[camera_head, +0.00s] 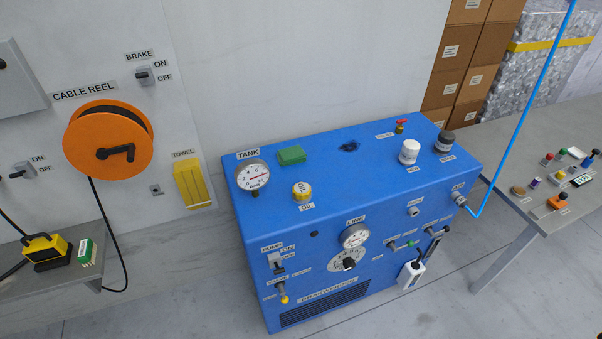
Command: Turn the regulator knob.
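The regulator knob (349,263) is a dark knob on a round white dial plate. It sits on the front face of a blue machine (240,223), just below the round white LINE gauge (354,236). The dial's markings are too small to read. Neither of my grippers shows in the head view, and nothing covers the knob.
The machine's front also carries a PUMP switch (276,262), a yellow-tipped lever (284,298) and green-tipped valve (408,244). A blue hose (522,110) rises from its right end. A grey table (540,215) with small parts stands right. Floor in front is clear.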

